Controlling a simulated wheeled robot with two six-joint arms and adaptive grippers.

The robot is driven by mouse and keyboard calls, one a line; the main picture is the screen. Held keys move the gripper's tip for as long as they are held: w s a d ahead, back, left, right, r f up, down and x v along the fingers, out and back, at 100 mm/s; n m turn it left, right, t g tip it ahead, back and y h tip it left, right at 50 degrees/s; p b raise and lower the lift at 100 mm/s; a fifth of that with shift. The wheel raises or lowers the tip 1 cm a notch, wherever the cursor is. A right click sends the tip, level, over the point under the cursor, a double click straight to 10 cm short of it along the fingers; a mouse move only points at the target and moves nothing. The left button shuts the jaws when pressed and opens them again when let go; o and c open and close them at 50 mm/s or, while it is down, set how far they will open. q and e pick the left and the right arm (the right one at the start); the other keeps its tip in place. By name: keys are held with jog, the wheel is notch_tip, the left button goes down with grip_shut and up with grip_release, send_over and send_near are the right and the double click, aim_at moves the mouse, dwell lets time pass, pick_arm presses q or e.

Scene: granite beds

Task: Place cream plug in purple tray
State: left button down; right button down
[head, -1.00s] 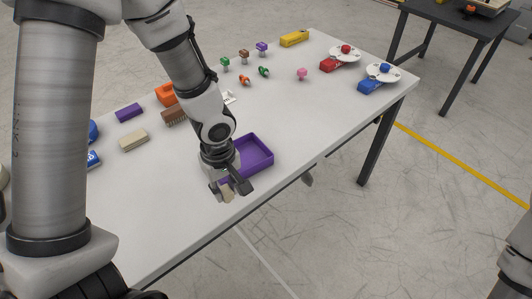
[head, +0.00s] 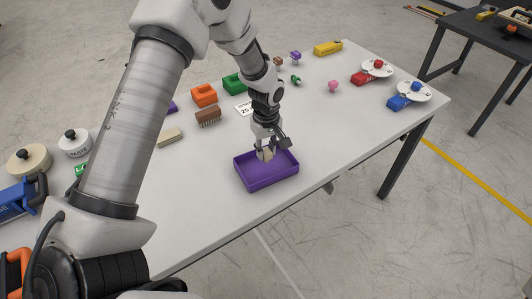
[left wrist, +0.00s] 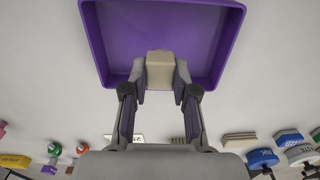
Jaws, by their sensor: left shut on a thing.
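The purple tray (head: 262,181) stands on the white table near its front edge. My left gripper (head: 268,153) is over the tray and is shut on the cream plug (head: 265,156). In the left wrist view the cream plug (left wrist: 160,68) is between the two fingers, in front of the tray's near wall and floor; the purple tray (left wrist: 215,40) is seen beyond it. The tray holds nothing else that I can see. How far the plug is above the tray floor is hard to tell. My right gripper is not in view.
Blue and red holders with white plates stand at the right. The table is clear right of the tray.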

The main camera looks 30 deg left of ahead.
aim_at(266, 151)
pick_arm(q)
notch_tip(266, 151, down, 3)
jog(key=shift+s+r, duration=0.1)
jog(key=shift+r, duration=0.05)
jog(key=shift+f, duration=0.25)
jog(key=c, duration=0.9)
grip_release()
jog(key=shift+r, duration=0.15)
notch_tip(266, 151, up, 12)
jog(key=shift+r+b, duration=0.1)
jog(key=shift+b, duration=0.5)
